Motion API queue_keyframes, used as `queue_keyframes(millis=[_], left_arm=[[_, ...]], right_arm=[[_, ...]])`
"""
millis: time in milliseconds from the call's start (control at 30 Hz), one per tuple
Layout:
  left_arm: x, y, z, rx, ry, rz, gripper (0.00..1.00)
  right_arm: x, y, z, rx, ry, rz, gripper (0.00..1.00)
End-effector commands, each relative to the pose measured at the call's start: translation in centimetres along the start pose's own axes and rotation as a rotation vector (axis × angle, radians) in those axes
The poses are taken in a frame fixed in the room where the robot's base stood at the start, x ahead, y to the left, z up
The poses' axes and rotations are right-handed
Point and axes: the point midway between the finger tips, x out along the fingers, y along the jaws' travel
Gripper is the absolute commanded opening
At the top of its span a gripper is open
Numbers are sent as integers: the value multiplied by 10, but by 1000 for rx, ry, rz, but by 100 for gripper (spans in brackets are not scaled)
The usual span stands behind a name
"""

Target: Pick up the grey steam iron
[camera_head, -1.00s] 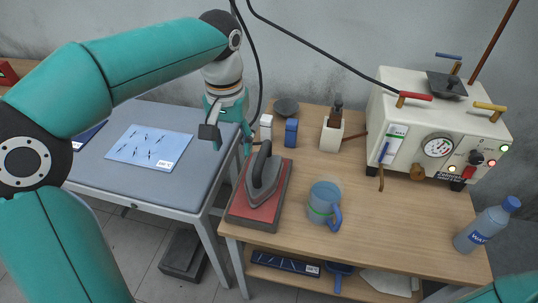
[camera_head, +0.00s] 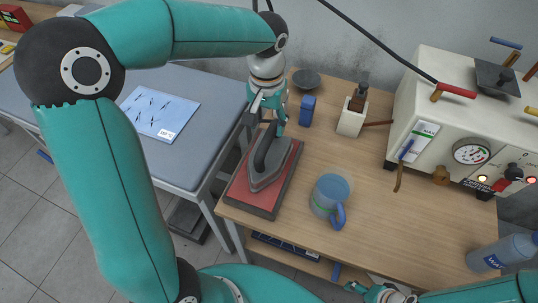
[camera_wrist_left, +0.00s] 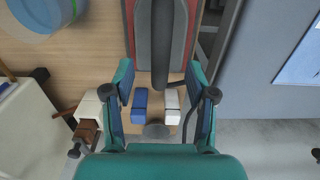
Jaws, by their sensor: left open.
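The grey steam iron (camera_head: 268,168) sits on a red-topped iron rest (camera_head: 245,198) on the wooden table, its dark handle pointing to the back. In the head view my left gripper (camera_head: 268,108) is at the back end of the handle. In the left wrist view the iron (camera_wrist_left: 163,45) is at the top centre, and its handle end reaches between the spread fingers of my left gripper (camera_wrist_left: 160,78). The left gripper is open; I cannot tell whether it touches the handle. Part of my right gripper (camera_head: 372,292) shows at the bottom edge, its jaws unclear.
A blue mug (camera_head: 330,196) stands right of the iron. A blue box (camera_head: 307,111), a dark bowl (camera_head: 306,79) and a white holder (camera_head: 352,120) are behind. A white machine (camera_head: 450,125) and a water bottle (camera_head: 497,254) are at the right. The table's front middle is clear.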

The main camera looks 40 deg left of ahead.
Motion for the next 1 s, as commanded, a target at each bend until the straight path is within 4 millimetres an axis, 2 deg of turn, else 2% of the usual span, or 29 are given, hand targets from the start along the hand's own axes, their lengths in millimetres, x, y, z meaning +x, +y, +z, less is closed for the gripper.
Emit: queue_keyframes(millis=[100,367,667,933,967,1000], left_arm=[[16,-1,0,-2,-2,-2,57],[31,-2,-1,-4,-3,-1,57],[70,-2,-6,-3,-2,0,57],[75,-2,-6,-3,1,0,57],[75,-2,-6,-3,1,0,55],[75,-2,-6,-3,1,0,48]], right_arm=[[-1,0,0,0,0,0,63],[-4,-2,0,0,1,0,63],[-12,-4,0,0,1,0,63],[-12,-4,0,0,0,0,63],[-12,-4,0,0,0,0,63],[-12,-4,0,0,0,0,63]])
